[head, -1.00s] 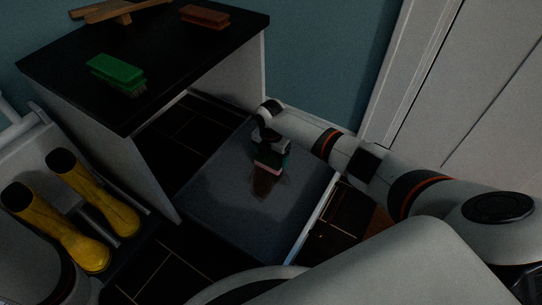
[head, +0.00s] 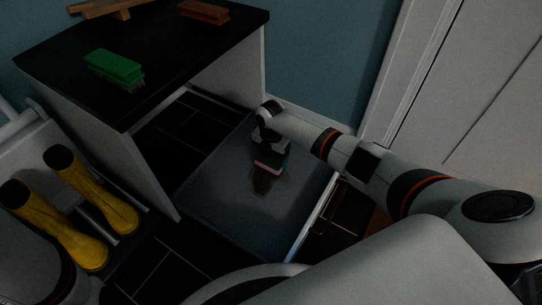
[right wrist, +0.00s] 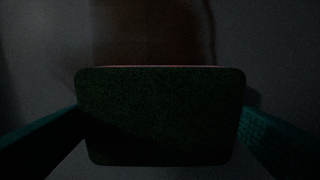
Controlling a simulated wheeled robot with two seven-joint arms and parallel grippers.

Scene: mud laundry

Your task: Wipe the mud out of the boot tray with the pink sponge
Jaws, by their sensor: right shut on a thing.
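The grey boot tray (head: 225,205) lies low beside the dark-topped bench. A brown mud patch (head: 264,184) shows on it just in front of the sponge, and in the right wrist view the mud (right wrist: 150,35) is a brown band beyond the sponge. My right gripper (head: 269,150) points down over the tray, shut on the pink sponge (head: 267,168). In the right wrist view the sponge's dark green top (right wrist: 160,115) fills the gap between the two fingers, with a thin pink edge. I cannot tell whether the sponge touches the tray. My left gripper is not in view.
A green brush (head: 114,68), a reddish-brown brush (head: 203,12) and wooden pieces (head: 105,7) lie on the black bench top (head: 165,60). Yellow boots (head: 92,192) stand at the left. A white door (head: 480,90) is at the right. Dark floor tiles surround the tray.

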